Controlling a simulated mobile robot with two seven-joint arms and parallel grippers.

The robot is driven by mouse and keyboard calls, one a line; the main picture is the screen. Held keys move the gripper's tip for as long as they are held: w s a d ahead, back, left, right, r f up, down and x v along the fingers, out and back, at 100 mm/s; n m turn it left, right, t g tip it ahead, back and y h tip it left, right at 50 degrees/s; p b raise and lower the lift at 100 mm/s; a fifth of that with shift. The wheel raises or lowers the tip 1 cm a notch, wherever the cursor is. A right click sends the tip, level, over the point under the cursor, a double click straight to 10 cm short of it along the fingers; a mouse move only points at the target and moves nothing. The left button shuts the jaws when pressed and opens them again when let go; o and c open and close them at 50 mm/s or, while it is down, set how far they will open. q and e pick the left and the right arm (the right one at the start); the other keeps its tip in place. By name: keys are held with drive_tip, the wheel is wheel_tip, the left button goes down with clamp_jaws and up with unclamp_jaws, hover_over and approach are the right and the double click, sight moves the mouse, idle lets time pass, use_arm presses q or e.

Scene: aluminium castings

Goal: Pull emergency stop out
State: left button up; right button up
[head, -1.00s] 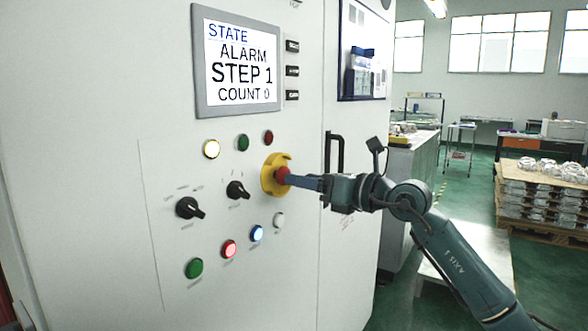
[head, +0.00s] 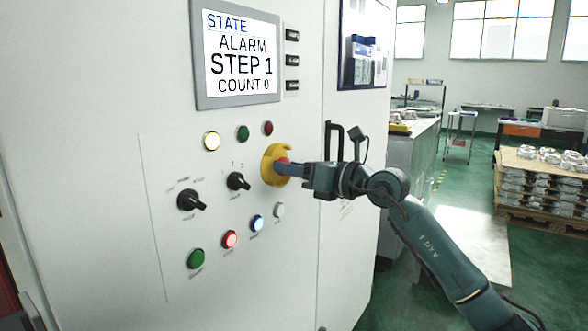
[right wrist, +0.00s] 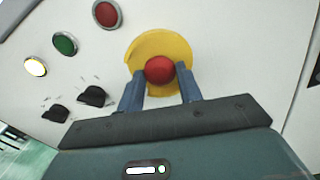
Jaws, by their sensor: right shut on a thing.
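The emergency stop is a red knob (right wrist: 160,69) on a yellow round base (head: 270,164) on the white cabinet's front panel. My right gripper (head: 284,169) comes in from the right at the knob. In the right wrist view its two blue-grey fingers (right wrist: 160,88) stand on either side of the red knob, shut on it. In the head view the fingers cover most of the knob. The screen (head: 240,55) above reads STATE ALARM, STEP 1, COUNT 0. My left gripper is not in view.
Two black rotary switches (head: 190,200) and several lit or coloured buttons (head: 230,239) surround the stop on the panel. A black door handle (head: 333,140) is just right of it, close to my right gripper. Pallets of castings (head: 540,185) stand at the far right.

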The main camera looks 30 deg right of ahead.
clamp_jaws()
drive_tip(key=shift+s+d+b, duration=0.25)
drive_tip(key=shift+s+b, duration=0.35)
drive_tip(key=shift+s, duration=0.05)
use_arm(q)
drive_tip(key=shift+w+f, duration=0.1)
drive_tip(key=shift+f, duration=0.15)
use_arm(e)
drive_tip(key=o, duration=0.7)
unclamp_jaws()
drive_tip(key=shift+s, duration=0.1)
use_arm(q)
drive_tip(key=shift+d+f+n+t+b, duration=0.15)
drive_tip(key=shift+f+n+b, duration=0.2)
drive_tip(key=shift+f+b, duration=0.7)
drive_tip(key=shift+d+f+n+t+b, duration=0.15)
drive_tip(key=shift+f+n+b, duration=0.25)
drive_tip(key=shift+b, duration=1.2)
use_arm(e)
drive_tip(key=v, duration=1.3)
